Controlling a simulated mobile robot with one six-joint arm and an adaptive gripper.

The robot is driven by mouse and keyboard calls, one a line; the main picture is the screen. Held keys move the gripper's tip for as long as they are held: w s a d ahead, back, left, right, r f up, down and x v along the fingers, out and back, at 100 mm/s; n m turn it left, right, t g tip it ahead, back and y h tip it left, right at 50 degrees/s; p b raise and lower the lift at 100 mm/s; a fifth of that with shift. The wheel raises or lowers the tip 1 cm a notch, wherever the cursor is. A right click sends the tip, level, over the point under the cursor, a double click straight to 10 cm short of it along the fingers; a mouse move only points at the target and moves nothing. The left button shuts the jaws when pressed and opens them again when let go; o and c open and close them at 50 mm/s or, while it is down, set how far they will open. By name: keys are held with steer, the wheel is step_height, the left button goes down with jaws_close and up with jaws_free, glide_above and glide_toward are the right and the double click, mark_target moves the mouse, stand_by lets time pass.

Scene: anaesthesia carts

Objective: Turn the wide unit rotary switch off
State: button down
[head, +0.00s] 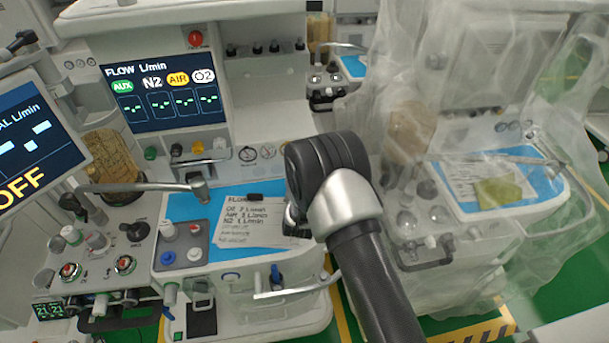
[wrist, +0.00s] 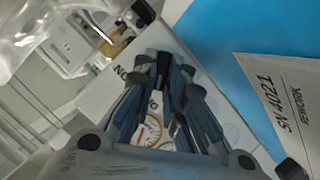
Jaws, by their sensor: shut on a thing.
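My gripper (wrist: 163,68) is shut in the wrist view, its dark fingers closing on the rotary switch on a white panel. The switch itself is almost wholly hidden between the fingertips. A printed "ON" label (wrist: 128,78) shows beside the fingers, upside down, and part of another label starting with "O" is below it. In the head view, my own arm covers the switch and most of the gripper, right of the round gauges (head: 268,152). The middle unit's screen (head: 163,90) is lit, showing "FLOW L/min" with AUX, N2, AIR and O2 readings.
A blue mat (head: 186,204) with a printed flow sheet (head: 238,232) lies on the middle unit's worktop. A clear plastic cover (head: 405,80) drapes the unit on the right, close to my arm. A metal lamp arm (head: 140,187) crosses the left side.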

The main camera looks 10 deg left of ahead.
steer(key=shift+w+r, duration=0.2)
steer(key=shift+r, duration=0.05)
steer(key=c, duration=1.6)
jaws_free()
steer(key=shift+w, duration=0.1)
steer(key=shift+c, duration=0.2)
steer(key=shift+f, duration=0.15)
steer(key=shift+f, duration=0.1)
steer(key=v, duration=1.2)
